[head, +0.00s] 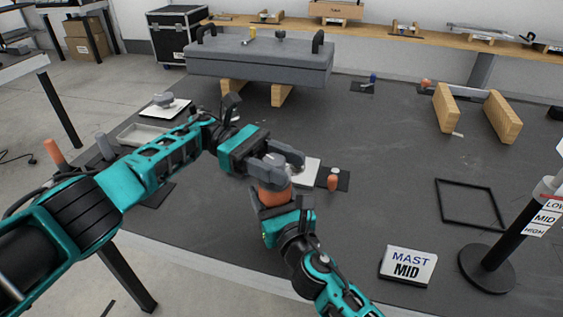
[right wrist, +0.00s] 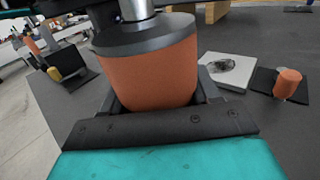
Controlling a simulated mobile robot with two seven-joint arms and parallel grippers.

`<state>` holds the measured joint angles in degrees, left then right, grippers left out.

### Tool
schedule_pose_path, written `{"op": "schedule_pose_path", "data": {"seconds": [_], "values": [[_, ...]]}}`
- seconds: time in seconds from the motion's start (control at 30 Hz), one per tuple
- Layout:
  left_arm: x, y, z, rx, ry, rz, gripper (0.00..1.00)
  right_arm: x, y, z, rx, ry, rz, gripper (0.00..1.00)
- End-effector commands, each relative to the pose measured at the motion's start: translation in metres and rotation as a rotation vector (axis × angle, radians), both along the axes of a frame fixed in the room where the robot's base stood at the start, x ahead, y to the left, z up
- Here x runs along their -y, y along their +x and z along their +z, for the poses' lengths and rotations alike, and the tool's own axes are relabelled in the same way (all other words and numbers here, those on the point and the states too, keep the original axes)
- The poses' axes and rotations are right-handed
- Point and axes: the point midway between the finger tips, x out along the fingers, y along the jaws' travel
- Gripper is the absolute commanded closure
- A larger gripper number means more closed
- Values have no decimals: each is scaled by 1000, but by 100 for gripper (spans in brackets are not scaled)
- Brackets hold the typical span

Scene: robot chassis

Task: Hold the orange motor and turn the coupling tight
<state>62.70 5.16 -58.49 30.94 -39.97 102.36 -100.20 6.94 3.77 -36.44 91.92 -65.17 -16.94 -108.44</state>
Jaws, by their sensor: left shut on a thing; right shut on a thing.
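The orange motor (head: 274,193) is upright near the table's front middle. My right gripper (head: 272,205) is shut around its orange body from the front; the right wrist view shows the body (right wrist: 150,72) between the fingers, under a dark grey collar. A silver coupling (right wrist: 136,10) rises from the motor's top, its upper part cut off by the frame edge. My left gripper (head: 283,160) is above the motor, shut on the coupling, which its fingers mostly hide in the head view.
An orange-topped part (head: 333,180) and a white plate (head: 307,172) lie just right of the motor. A MAST MID sign (head: 408,266), black square frame (head: 470,204) and mast stand (head: 490,262) are at right. A grey slab (head: 260,62) on wooden blocks stands behind.

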Motion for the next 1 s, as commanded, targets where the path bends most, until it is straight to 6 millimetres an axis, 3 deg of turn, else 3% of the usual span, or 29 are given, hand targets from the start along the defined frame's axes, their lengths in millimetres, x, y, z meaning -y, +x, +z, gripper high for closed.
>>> {"op": "schedule_pose_path", "data": {"seconds": [0.47, 0.5, 0.7, 1.0], "values": [[1, -1, 0, -4, 0, -13, 81, -2, -2, 0, 0, 0, 6, 99], [1, -1, 0, -4, 0, -13, 49, -2, -2, -1, 0, 0, 6, 99], [0, -1, 0, -4, 0, -13, 30, -2, -1, -1, -1, 1, 5, 99], [0, -1, 2, -3, -1, -13, 29, -1, -1, -1, -2, 2, 2, 99]]}}
